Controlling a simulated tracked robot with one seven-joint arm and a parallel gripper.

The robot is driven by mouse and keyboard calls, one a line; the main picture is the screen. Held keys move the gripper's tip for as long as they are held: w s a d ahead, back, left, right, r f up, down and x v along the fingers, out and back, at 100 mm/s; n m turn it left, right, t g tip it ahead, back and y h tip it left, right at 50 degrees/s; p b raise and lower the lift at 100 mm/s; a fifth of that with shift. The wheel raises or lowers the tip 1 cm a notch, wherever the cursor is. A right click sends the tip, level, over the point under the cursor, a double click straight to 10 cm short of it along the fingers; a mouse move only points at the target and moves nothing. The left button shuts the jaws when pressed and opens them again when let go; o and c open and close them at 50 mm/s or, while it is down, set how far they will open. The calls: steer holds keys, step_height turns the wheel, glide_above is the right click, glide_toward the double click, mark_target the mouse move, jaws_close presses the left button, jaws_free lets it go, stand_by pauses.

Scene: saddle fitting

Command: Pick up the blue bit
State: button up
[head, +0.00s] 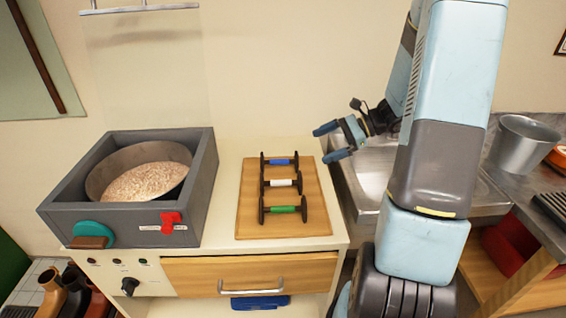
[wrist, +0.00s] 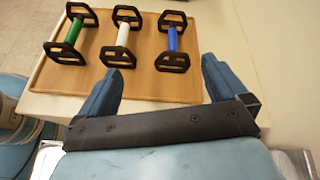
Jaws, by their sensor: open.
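The blue bit (head: 281,162) has a blue middle bar between two black end frames. It lies at the back of a wooden board (head: 248,222), the farthest of three bits in the head view. In the wrist view the blue bit (wrist: 172,39) is the rightmost, ahead of the fingers. My gripper (head: 332,141) is open and empty, to the right of the board and apart from the bits. In the wrist view its blue fingers (wrist: 162,82) are spread, with the blue bit beyond the gap between them.
A white bit (head: 281,183) and a green bit (head: 284,209) lie beside the blue one. A grey box (head: 196,195) with a pan of grain (head: 145,180) stands left. A sink (head: 372,172) and metal pot (head: 524,145) are right. A wall rises behind the board.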

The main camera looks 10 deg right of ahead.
mark_target(288, 160)
steer(key=shift+w+d+f+m+t+y, duration=0.3)
steer(key=shift+w+d+f+m+t, duration=0.3)
steer(key=shift+d+f, duration=0.3)
steer(key=shift+w+f, duration=0.1)
steer(key=shift+f, duration=0.1)
steer(key=shift+w+a+f+m, duration=0.1)
steer(key=shift+a+f+m, duration=0.05)
steer(key=shift+m, duration=0.15)
steer(key=x, duration=1.3)
steer(key=shift+f, duration=0.1)
steer(key=shift+c, duration=0.3)
steer(key=c, duration=1.3)
